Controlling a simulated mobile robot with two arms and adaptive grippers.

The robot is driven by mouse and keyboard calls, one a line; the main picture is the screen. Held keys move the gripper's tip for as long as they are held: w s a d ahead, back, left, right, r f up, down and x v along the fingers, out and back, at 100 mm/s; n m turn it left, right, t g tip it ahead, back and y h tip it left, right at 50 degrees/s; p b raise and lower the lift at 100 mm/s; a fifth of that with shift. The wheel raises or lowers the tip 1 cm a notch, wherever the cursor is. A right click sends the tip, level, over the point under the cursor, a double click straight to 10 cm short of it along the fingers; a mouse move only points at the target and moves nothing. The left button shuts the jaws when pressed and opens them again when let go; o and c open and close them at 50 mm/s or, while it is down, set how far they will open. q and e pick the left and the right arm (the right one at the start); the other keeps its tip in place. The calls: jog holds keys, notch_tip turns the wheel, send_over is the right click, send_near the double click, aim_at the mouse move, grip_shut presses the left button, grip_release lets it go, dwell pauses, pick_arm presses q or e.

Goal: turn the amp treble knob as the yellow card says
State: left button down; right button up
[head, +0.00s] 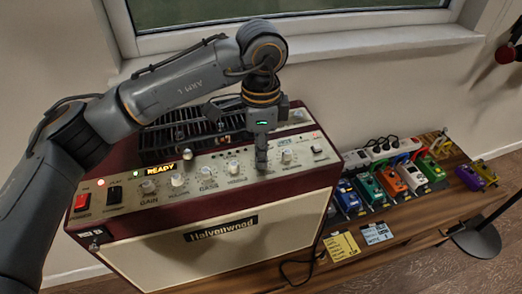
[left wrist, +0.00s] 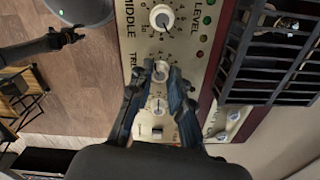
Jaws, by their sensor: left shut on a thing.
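The amp (head: 200,264) is maroon and cream, with a row of knobs on its sloped top panel. My left gripper (head: 262,160) reaches down to that panel. In the left wrist view its fingers (left wrist: 159,82) are shut on the treble knob (left wrist: 160,69), whose label is partly covered. The fingers hide the knob in the head view. The middle knob (left wrist: 162,17) is beside it. The yellow card (head: 341,247) lies on the wooden bench right of the amp; its writing is too small to read. A dark arm end with a green light, apparently my right gripper (left wrist: 68,38), shows in the left wrist view.
Another knob (head: 286,156) is close on the right of my left fingers. A black grille (head: 196,126) stands behind the panel. A pale blue card (head: 377,233) and several coloured pedals (head: 391,182) occupy the wooden bench (head: 417,222). A lamp base (head: 478,241) is at right.

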pick_arm(q)
jog(key=c, duration=1.2)
grip_release()
jog(key=shift+r, duration=0.1)
notch_tip(320, 180, up, 12)
jog(key=shift+f, duration=0.1)
